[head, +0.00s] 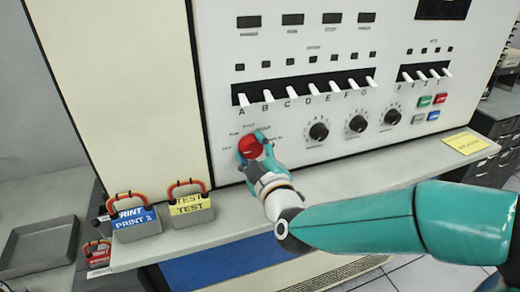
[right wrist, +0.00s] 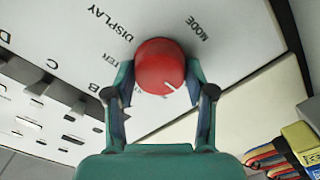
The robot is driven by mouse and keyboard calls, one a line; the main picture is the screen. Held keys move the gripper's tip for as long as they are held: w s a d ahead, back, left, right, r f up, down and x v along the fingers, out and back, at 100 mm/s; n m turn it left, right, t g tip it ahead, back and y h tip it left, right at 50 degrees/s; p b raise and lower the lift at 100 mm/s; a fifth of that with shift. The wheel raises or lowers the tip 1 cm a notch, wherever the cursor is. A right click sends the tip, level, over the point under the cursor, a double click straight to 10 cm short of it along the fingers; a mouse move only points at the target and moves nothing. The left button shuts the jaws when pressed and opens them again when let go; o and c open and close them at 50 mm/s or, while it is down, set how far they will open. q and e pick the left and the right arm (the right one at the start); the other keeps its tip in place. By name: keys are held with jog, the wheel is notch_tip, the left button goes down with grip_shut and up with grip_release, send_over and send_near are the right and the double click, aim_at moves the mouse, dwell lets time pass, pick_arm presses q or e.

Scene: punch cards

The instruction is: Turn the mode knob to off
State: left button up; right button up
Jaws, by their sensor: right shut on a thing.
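The red mode knob (head: 250,147) is on the lower left of the white machine panel (head: 290,85), with printed labels around it. My right gripper (head: 252,146) is shut on the knob, one finger on each side; both fingers also show in the right wrist view (right wrist: 160,85). In the head view the pointer line is too small to read. My left gripper is not in view.
White lettered switches (head: 290,96) stick out above the knob. Black dials (head: 357,124) sit to its right. A blue PRINT block (head: 136,222) and a yellow TEST block (head: 191,207) stand on the ledge to the lower left. A grey tray (head: 38,248) lies further left.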

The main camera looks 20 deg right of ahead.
jog(key=shift+r, duration=0.2)
jog(key=o, duration=1.1)
jog(key=shift+w+a+f, duration=0.1)
jog(key=shift+o, duration=0.2)
jog(key=shift+f, duration=0.1)
jog(key=s, duration=0.7)
jog(key=shift+s, duration=0.3)
